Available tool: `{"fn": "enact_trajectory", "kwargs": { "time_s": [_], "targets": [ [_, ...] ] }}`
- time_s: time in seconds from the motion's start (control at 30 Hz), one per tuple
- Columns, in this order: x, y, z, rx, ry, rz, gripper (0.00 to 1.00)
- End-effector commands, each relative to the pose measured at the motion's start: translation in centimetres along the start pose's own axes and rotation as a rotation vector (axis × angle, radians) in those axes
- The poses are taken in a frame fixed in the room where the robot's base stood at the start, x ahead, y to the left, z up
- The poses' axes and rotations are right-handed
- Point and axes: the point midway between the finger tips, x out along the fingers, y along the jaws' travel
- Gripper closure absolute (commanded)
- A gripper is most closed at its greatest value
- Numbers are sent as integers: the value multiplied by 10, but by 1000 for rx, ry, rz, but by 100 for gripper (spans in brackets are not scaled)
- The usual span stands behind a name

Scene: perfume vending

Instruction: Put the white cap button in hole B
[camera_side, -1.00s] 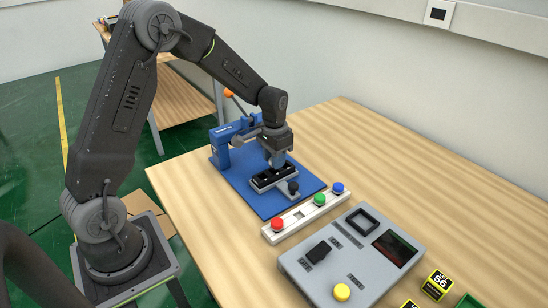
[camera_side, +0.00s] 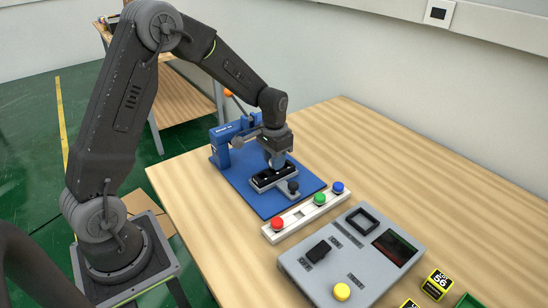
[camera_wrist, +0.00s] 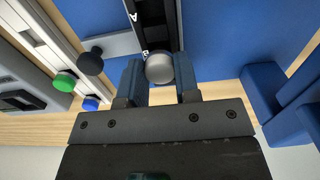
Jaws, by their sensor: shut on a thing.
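The cap button (camera_wrist: 159,68), pale grey-white and round, sits between the two blue fingers of my gripper (camera_wrist: 159,80) in the wrist view. My gripper is shut on it. Just beyond the cap, the black strip (camera_wrist: 153,20) carries the white letters A and B, with B close to the cap. The hole at B is not visible; the cap and fingers cover that area. In the side view my gripper (camera_side: 276,162) points down over the black strip (camera_side: 262,181) on the blue fixture. I cannot tell whether the cap is in the hole or just above it.
A blue press (camera_side: 228,145) stands behind on the blue base plate (camera_side: 240,188). A black knob (camera_side: 293,187) is beside the strip. A white rail (camera_side: 300,219) with red, green and blue buttons and a grey control box (camera_side: 330,275) lie in front.

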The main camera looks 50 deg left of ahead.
Motion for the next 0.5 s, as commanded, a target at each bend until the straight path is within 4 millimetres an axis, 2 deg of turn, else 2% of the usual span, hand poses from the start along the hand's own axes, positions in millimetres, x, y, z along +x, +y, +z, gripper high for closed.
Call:
{"fn": "enact_trajectory", "kwargs": {
  "time_s": [0.5],
  "targets": [
    [8,0,0,0,-1,0,87]
  ]
}}
